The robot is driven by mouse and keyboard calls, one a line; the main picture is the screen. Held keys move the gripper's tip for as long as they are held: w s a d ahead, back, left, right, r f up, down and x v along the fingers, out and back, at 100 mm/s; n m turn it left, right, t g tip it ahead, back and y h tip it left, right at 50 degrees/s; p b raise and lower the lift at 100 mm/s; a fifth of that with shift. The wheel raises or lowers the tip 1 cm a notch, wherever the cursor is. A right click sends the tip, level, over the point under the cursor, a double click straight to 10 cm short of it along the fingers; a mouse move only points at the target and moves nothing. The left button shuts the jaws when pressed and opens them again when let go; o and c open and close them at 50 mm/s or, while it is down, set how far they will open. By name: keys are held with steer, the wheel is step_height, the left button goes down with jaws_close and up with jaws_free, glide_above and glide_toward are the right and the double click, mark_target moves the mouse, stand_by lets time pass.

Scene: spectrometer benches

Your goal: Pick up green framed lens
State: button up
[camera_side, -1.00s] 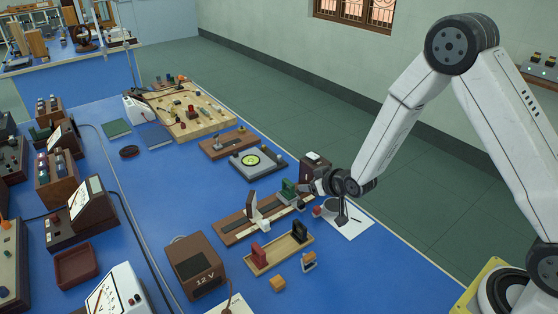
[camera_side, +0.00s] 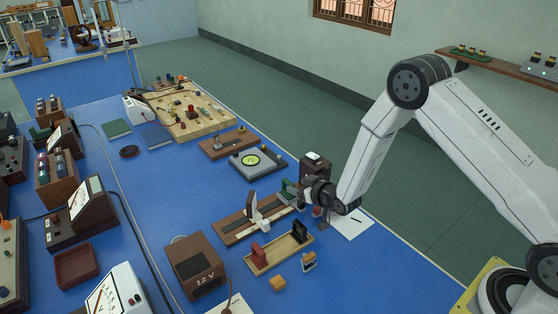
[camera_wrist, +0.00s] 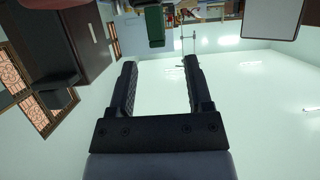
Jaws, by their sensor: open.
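The green framed lens (camera_side: 288,187) stands upright at the far right part of a wooden optical bench (camera_side: 232,232). In the wrist view a green block (camera_wrist: 154,25), likely the lens frame, shows at the top, beyond the fingertips and roughly in line with the gap between them. My gripper (camera_side: 301,194) is just right of the green frame in the side view, partly covering that end of the bench. In the wrist view my gripper (camera_wrist: 159,63) has its two dark fingers wide apart with nothing between them. Whether a fingertip touches the frame cannot be told.
A white screen (camera_side: 251,205) stands on the bench left of the green frame. A wooden tray (camera_side: 279,264) holding red and black holders lies in front. A dark brown box (camera_side: 312,163) stands behind my gripper. White paper (camera_side: 352,224) lies to the right. A 12 V box (camera_side: 193,264) stands front left.

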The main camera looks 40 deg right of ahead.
mark_target(290, 183)
steer(key=shift+w+f, duration=0.2)
steer(key=shift+w, duration=0.15)
steer(key=shift+x, duration=2.6)
steer(key=shift+d, duration=0.1)
jaws_close()
